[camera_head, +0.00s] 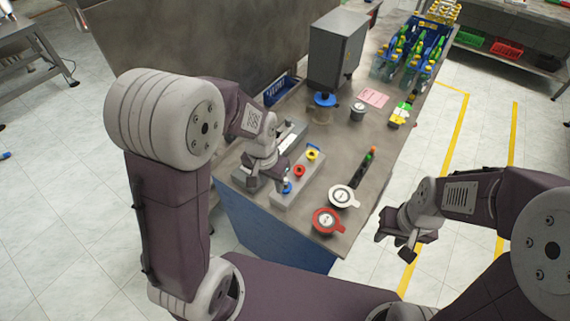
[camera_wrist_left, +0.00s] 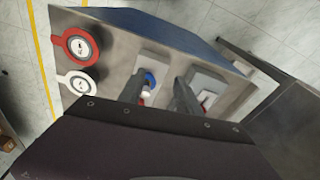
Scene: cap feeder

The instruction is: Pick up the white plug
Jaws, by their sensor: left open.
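A small white piece (camera_wrist_left: 147,94), possibly the white plug, shows beside a blue ring (camera_wrist_left: 151,78) in the left wrist view. The blue ring (camera_head: 286,187) is at the near end of a grey block (camera_head: 287,198) on the table. My left gripper (camera_head: 268,180) is open above this end of the block. In the wrist view its fingers (camera_wrist_left: 161,96) stand on either side of the white piece, apart from each other. I cannot tell whether they touch it. My right gripper (camera_head: 397,240) looks open and empty, off the table's right side.
A red ring (camera_head: 299,170) and a yellow ring (camera_head: 312,154) sit farther along the block. A white round lid (camera_head: 343,197) and a red round lid (camera_head: 327,221) lie to the right. A grey box (camera_head: 337,50) stands behind. The table (camera_head: 340,145) is bare around its middle.

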